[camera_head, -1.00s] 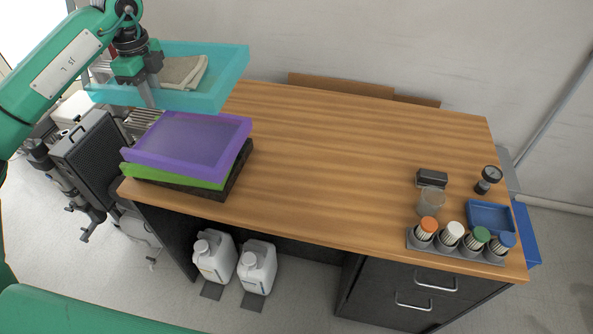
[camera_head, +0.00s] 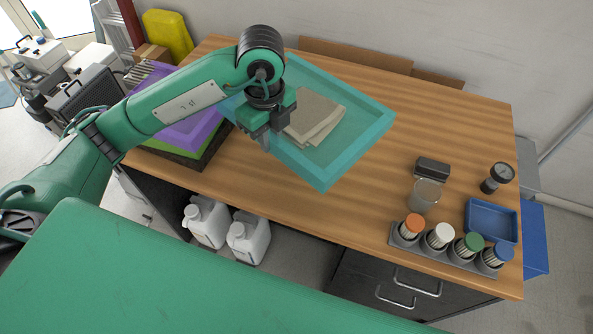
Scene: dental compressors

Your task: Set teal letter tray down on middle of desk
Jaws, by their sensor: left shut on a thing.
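The teal letter tray (camera_head: 352,160) is translucent and holds a folded beige cloth (camera_head: 314,118). It is over the middle-left of the wooden desk (camera_head: 440,118), turned at an angle to the desk edges. It looks raised above the desk, but I cannot tell the gap exactly. My left gripper (camera_head: 266,138) is shut on the tray's near-left wall. My left arm hides part of the tray's left side. My right gripper is not in view.
A purple tray (camera_head: 196,134) on a green tray and a dark one is stacked at the desk's left end. At the right are a clear cup (camera_head: 424,196), a black block (camera_head: 432,168), a rack of capped bottles (camera_head: 440,252) and a blue tray (camera_head: 492,220). The desk's centre right is clear.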

